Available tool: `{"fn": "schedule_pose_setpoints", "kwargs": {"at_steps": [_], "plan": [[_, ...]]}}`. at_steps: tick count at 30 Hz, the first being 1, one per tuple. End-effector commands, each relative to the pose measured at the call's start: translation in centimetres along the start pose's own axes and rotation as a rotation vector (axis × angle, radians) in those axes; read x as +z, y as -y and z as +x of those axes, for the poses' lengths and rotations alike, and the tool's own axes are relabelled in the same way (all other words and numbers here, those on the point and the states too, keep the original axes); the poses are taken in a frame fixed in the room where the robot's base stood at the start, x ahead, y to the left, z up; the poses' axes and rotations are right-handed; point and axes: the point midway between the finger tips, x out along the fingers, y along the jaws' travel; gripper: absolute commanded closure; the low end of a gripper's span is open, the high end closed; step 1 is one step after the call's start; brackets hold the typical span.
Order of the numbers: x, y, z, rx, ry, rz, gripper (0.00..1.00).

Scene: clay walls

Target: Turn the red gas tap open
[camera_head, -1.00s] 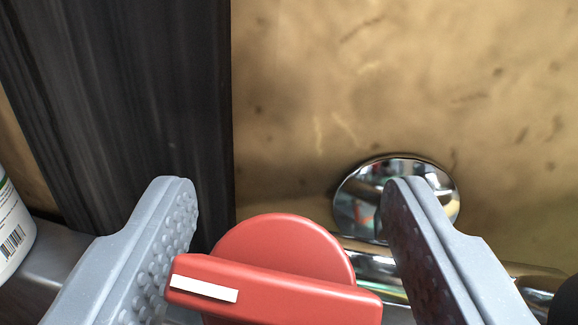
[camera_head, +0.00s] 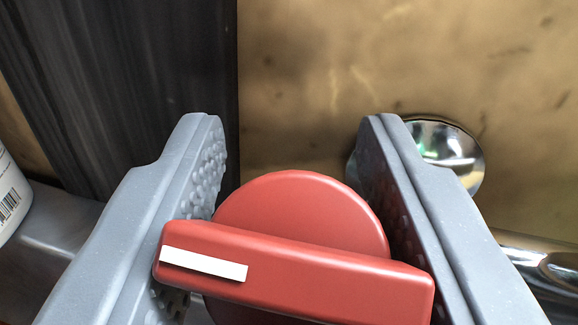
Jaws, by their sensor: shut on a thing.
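The red gas tap (camera_head: 310,270) is in the lower middle of the head camera view. It has a round red disc behind a bar handle, and the bar lies nearly level, its right end a little lower. A white mark sits on the bar's left end. My gripper (camera_head: 290,135) has its two grey studded fingers on either side of the tap, shut on it. The left finger is at the bar's left part and the right finger is at the disc's right edge and the bar's right part. The fingertips reach past the disc. The tap's lower part is cut off by the frame.
A chrome round fitting (camera_head: 450,155) and a chrome pipe (camera_head: 545,258) are at the right, partly behind the right finger. A dark panel (camera_head: 130,80) stands behind on the left, beside the tan clay wall (camera_head: 300,60). A white bottle (camera_head: 12,195) is at the left edge.

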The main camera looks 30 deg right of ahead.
Motion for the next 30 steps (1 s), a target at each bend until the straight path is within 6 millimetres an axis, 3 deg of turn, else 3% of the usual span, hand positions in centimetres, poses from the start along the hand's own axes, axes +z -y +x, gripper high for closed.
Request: {"fn": "schedule_pose_setpoints", "kwargs": {"at_steps": [30], "plan": [[-0.98, -0.15, 0.18, -0.204, 0.01, -0.174, 0.85]]}}
